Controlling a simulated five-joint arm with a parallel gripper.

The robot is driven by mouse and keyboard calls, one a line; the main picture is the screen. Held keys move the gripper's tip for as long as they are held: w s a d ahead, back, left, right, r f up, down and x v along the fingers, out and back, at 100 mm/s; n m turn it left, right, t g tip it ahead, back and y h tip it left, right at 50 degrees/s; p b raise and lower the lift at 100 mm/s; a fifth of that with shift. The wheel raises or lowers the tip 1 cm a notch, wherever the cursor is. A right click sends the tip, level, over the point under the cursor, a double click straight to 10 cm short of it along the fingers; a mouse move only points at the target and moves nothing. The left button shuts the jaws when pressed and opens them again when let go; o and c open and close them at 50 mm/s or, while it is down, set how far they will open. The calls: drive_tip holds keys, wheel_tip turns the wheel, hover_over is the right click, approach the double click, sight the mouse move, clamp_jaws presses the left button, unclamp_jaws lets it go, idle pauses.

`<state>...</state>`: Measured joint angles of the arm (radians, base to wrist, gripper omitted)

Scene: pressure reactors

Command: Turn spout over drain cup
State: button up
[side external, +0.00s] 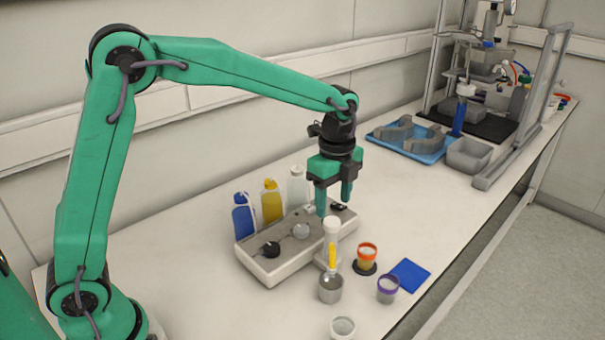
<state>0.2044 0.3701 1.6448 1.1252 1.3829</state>
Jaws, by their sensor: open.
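A short white column (331,229) stands at the front edge of a grey box. A yellow spout-like piece (332,258) sits on its near side and points down toward a grey metal cup (330,291). I cannot tell whether the spout's tip is directly over that cup or just behind it. It is unclear which cup is the drain cup; a small whitish cup (342,328) stands nearer the front. My gripper (334,203) is open, fingers pointing down, just above the box and behind the top of the white column. No object shows between its fingers.
The grey box (272,266) carries dark and light knobs. Blue (243,217), yellow (271,202) and white (297,186) bottles stand behind it. An orange-rimmed cup (367,254), a purple-rimmed cup (387,289) and a blue pad (409,275) lie to the right. The table's middle right is clear.

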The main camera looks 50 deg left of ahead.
drive_tip(key=shift+r, duration=1.45)
drive_tip(key=shift+r, duration=0.1)
drive_tip(key=shift+s+a+r+n, duration=0.25)
drive_tip(key=shift+s+r+n, duration=0.15)
drive_tip(key=shift+s, duration=0.05)
drive_tip(key=s+a+r+n+t, duration=0.3)
drive_tip(key=s+a+r+n, duration=0.25)
drive_tip(key=s+n, duration=0.35)
drive_tip(key=s+a+f+n+t, duration=0.1)
drive_tip(key=s+n, duration=0.3)
drive_tip(key=s, duration=0.3)
drive_tip(key=s+a+f+n+t, duration=0.1)
drive_tip(key=s+a+n, duration=0.1)
drive_tip(key=s+n, duration=0.2)
drive_tip(key=s, duration=0.2)
drive_tip(key=shift+s+a+t, duration=0.25)
drive_tip(key=shift+s+t, duration=0.05)
drive_tip(key=shift+s, duration=0.05)
drive_tip(key=shift+w+n, duration=0.1)
drive_tip(key=shift+n, duration=0.2)
